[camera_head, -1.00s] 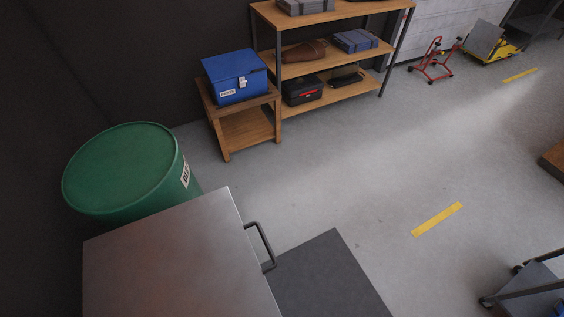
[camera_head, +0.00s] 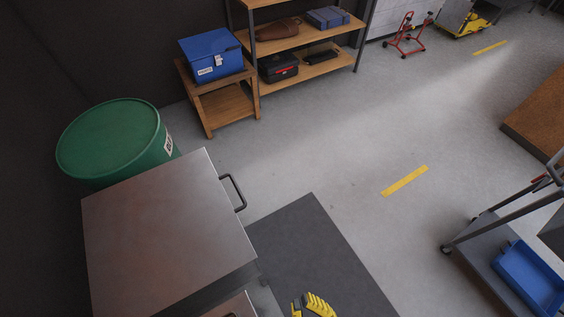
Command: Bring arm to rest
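My arm and my gripper are not seen in the head camera view, so their pose is hidden. A yellow and black object (camera_head: 314,305) shows at the bottom edge, cut off by the frame. I cannot tell what it is or whether anything holds it.
A metal-topped cabinet (camera_head: 165,230) with a black handle stands at lower left, beside a green drum (camera_head: 110,140). A dark mat (camera_head: 310,240) lies right of it. A blue box (camera_head: 212,55) sits on a wooden stand. A cart with a blue tray (camera_head: 530,278) is at right. Mid-floor is clear.

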